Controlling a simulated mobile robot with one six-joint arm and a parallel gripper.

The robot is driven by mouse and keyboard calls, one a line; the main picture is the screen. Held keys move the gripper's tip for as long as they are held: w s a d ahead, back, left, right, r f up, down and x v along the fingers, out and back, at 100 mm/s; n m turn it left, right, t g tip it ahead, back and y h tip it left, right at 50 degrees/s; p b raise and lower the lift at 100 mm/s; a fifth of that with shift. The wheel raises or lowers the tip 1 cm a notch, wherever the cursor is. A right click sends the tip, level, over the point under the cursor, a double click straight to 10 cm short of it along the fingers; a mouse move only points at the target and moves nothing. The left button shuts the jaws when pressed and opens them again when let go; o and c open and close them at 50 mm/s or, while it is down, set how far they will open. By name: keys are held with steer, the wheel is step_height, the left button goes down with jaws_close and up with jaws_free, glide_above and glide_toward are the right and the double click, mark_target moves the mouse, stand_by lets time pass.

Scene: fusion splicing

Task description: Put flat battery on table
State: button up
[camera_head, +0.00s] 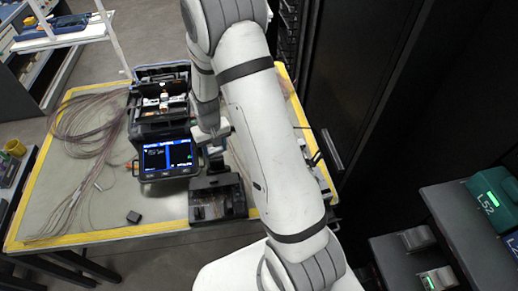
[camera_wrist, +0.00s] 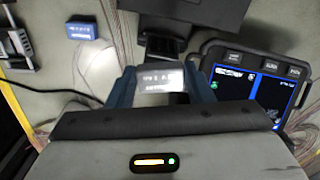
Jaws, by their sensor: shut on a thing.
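The block's far edge and lettered face show between the blue-grey fingers; the rest is hidden. In the camera_head view my gripper (camera_head: 212,136) is at the right of the splicer (camera_head: 165,128), above the yellow-edged table (camera_head: 105,236). The held block is hard to make out there. In the wrist view the splicer's lit screen (camera_wrist: 268,93) is at the right, and the block appears held above the table.
A black device (camera_head: 216,197) stands in front of the splicer. A small dark block (camera_head: 134,216) lies at the table's front. Loose fibre cables (camera_head: 92,125) cover the left side. A small blue box (camera_wrist: 82,31) shows in the wrist view.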

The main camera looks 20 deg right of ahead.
steer(key=shift+w+d+f+b, duration=0.2)
steer(key=shift+d+f+b, duration=0.15)
steer(key=shift+b, duration=0.4)
steer(key=w+d+f+m+b, duration=0.2)
steer(key=w+d+m+b, duration=0.15)
steer(key=d+b, duration=1.25)
steer(key=f, duration=1)
steer(key=shift+a+b, duration=0.4)
steer(key=shift+f, duration=0.1)
steer(key=o, duration=1)
